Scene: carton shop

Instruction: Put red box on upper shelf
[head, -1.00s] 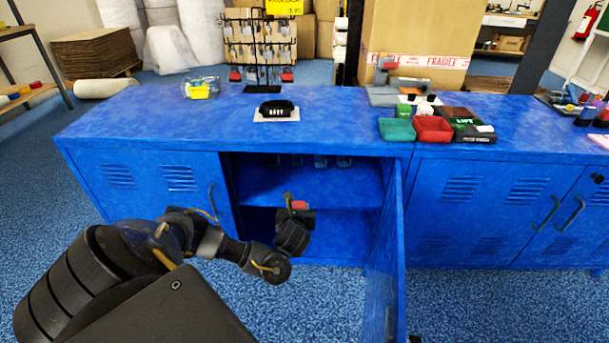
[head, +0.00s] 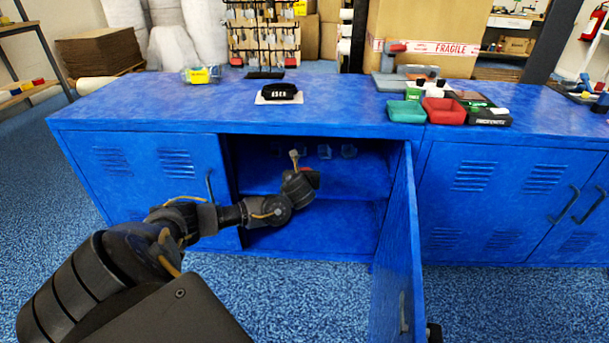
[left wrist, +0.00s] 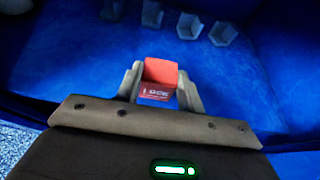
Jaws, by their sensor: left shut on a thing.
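The red box (left wrist: 161,72) is between the two fingers of my left gripper (left wrist: 160,85) in the left wrist view, and the gripper is shut on it. In the head view the red box (head: 313,177) shows only as a small red patch beside my left gripper (head: 303,172), mostly hidden by it. The gripper is at the open cabinet's front, at about the height of the upper shelf (head: 352,182). Whether the box touches the shelf cannot be told. My right gripper is not in view.
The open blue cabinet door (head: 398,255) stands to the right of the opening. Several small grey cups (left wrist: 189,26) stand at the back of the upper compartment. The lower compartment (head: 330,232) looks empty. Trays and a label block (head: 279,92) lie on the cabinet top.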

